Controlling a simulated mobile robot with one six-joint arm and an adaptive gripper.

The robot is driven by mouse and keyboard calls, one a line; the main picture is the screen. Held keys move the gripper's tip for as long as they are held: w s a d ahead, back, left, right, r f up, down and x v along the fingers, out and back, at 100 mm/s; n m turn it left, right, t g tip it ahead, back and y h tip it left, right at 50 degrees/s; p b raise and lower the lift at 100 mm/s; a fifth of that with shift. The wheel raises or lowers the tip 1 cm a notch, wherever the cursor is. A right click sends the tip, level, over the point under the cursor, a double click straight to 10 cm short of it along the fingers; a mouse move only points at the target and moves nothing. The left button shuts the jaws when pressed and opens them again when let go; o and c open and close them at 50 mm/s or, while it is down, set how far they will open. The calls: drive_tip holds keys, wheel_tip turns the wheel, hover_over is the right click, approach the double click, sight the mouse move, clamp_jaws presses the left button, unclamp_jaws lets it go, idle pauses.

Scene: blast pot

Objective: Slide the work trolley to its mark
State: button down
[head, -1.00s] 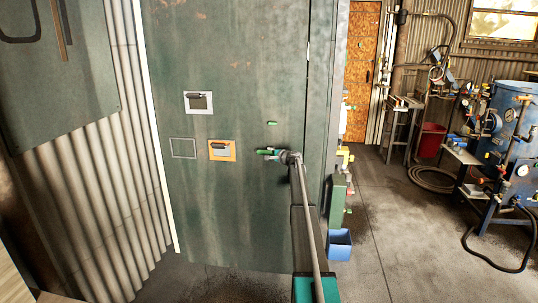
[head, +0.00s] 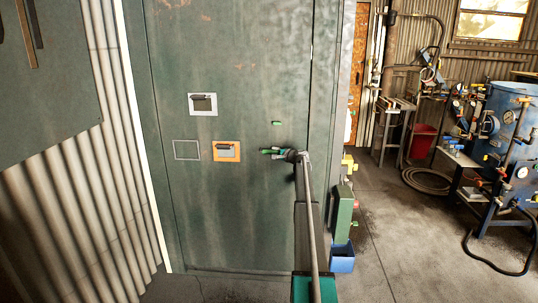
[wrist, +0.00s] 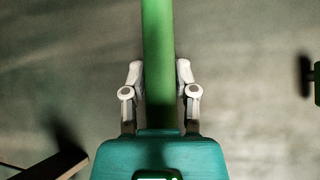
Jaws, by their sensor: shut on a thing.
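My gripper (head: 284,153) is in front of a tall dark green panel (head: 250,60). In the wrist view its two pale fingers (wrist: 160,78) are shut on a green bar (wrist: 158,35), one on each side of it. The bar's green end (head: 268,151) shows just left of my gripper in the head view. My gripper and arm hide the rest of the bar. I cannot pick out the work trolley or its floor mark for sure.
The panel carries a white-framed holder (head: 202,104) and an orange-framed one (head: 226,151). A blue bin (head: 342,258) stands right of it. A blue tank (head: 510,125) and a hose (head: 425,181) are farther right. Floor between is clear. Corrugated wall (head: 70,190) is left.

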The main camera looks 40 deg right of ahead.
drive_tip(key=shift+w+d+r, duration=0.1)
drive_tip(key=shift+w, duration=0.35)
drive_tip(key=shift+d, duration=0.1)
drive_tip(key=shift+c, duration=2)
unclamp_jaws()
drive_tip(key=shift+d, duration=0.1)
drive_tip(key=shift+s, duration=0.1)
